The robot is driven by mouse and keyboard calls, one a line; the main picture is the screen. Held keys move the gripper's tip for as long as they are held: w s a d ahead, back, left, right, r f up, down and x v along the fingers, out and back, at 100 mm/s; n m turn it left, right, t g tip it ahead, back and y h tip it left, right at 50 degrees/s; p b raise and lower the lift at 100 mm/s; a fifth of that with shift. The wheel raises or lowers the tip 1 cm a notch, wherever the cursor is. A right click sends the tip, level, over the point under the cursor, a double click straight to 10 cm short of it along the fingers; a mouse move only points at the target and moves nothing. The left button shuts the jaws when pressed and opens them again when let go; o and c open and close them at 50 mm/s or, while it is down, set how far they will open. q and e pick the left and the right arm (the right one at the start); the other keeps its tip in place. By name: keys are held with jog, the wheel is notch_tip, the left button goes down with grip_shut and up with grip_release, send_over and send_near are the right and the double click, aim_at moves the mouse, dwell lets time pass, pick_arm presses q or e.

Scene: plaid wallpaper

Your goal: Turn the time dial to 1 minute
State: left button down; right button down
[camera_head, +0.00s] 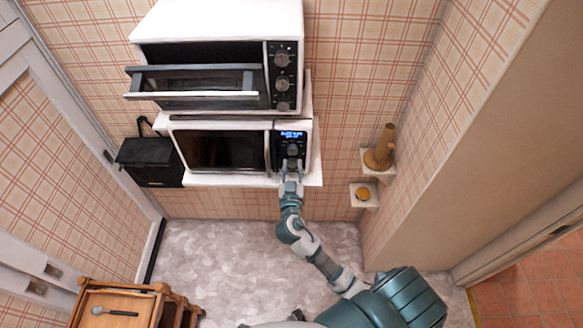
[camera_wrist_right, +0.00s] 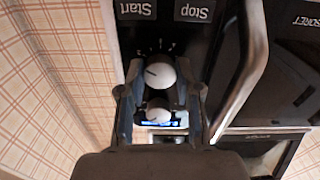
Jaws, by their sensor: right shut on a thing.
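The white microwave (camera_head: 177,124) sits on the wall shelf, with a lit blue display (camera_head: 291,134) on its right-hand control panel. Two round light dials show in the right wrist view: one close to the Start and Stop buttons (camera_wrist_right: 160,73), the other near the display (camera_wrist_right: 158,113). My right gripper (camera_head: 292,166) is at the panel, below the display. In the wrist view its fingers (camera_wrist_right: 158,82) are on either side of the dial nearer the buttons, shut on it. That dial has a dark pointer line; its scale is too small to read. My left gripper is out of view.
A white toaster oven (camera_head: 215,20) with its door partly open and several knobs stands above the microwave. The microwave's door handle (camera_wrist_right: 248,75) is beside my fingers. A black box (camera_head: 150,160) is to the left, small wall shelves (camera_head: 362,203) to the right.

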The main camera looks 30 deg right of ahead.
jog(key=shift+f, duration=0.1)
jog(key=n+p, duration=0.2)
jog(key=n, duration=0.3)
jog(key=shift+n, duration=0.4)
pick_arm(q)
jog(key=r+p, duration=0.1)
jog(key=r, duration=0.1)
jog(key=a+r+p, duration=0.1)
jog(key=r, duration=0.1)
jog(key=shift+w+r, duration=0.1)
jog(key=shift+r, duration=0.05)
pick_arm(e)
jog(key=n, duration=0.5)
jog(key=shift+n, duration=0.4)
jog(key=shift+f, duration=0.1)
jog(key=c, duration=1)
grip_release()
jog(key=shift+o, duration=1.1)
jog(key=shift+w+d, duration=0.1)
jog(key=shift+w, duration=0.05)
